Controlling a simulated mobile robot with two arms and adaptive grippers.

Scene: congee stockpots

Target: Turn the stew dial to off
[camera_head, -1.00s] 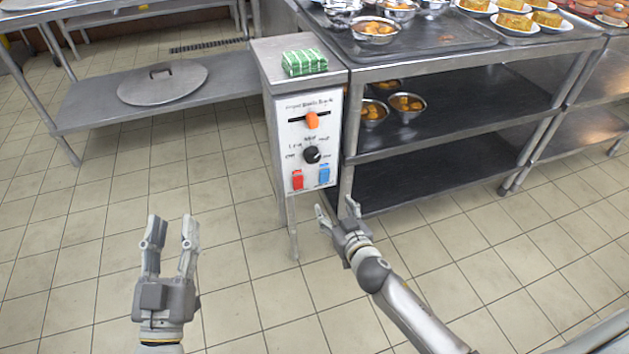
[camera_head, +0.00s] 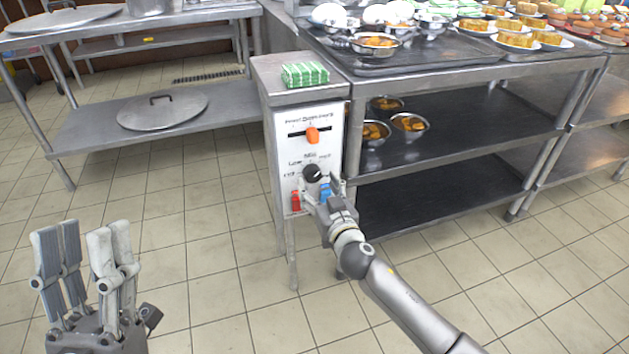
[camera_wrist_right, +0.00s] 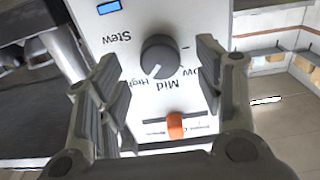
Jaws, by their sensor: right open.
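The stew dial (camera_head: 312,173) is a round black knob on the white control panel (camera_head: 297,152) of a grey metal cabinet. It also shows in the right wrist view (camera_wrist_right: 160,55), upside down, with "Stew", "Mid" and "High" lettering around it. Its white pointer mark lies near "Mid", leaning toward "High". My right gripper (camera_head: 322,190) is open at the panel, its fingers on either side of the dial. In the right wrist view a gap shows between the dial and each finger. My left gripper (camera_head: 86,245) is open and empty at lower left, away from the panel.
An orange slider (camera_head: 312,135) sits above the dial. A red switch (camera_head: 295,201) and a blue switch (camera_head: 325,189) sit below it. A green-and-white block (camera_head: 304,74) lies on the cabinet top. A shelved table (camera_head: 455,125) with bowls stands right. The floor at left is clear.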

